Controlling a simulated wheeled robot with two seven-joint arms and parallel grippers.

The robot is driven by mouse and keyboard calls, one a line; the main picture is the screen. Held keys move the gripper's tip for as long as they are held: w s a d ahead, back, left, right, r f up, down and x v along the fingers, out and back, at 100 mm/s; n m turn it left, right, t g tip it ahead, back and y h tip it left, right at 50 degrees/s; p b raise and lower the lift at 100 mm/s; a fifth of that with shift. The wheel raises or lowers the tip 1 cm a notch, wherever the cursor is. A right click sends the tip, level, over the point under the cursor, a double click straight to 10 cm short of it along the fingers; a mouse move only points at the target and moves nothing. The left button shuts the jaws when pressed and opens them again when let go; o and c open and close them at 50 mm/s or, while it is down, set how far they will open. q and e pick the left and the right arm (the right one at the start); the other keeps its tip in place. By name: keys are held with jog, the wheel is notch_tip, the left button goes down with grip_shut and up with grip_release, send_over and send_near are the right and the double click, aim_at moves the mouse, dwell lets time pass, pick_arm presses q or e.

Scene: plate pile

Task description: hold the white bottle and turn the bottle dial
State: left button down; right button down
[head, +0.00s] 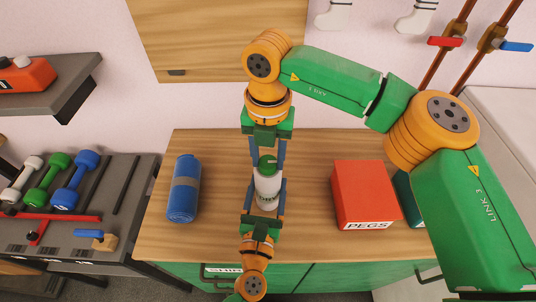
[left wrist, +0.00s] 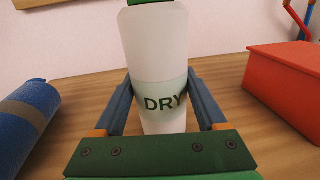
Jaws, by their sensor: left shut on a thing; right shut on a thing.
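The white bottle (head: 267,190) stands upright on the wooden table, with a pale green band and dark lettering; it also shows in the left wrist view (left wrist: 158,60). Its green dial (head: 267,164) is on top; in the left wrist view only the lower edge (left wrist: 150,2) shows. My left gripper (head: 265,193) reaches in from the front, shut on the bottle body, one finger on each side. My right gripper (head: 267,160) reaches down from the back, shut on the dial, with its blue fingers on either side.
A rack with dumbbells (head: 72,180) is at the far left. Bare table (head: 218,150) surrounds the bottle.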

aim_at(268, 161)
dwell(0.5)
jog(key=shift+c, duration=1.8)
grip_release()
notch_tip(268, 161, up, 12)
pick_arm(q)
grip_release()
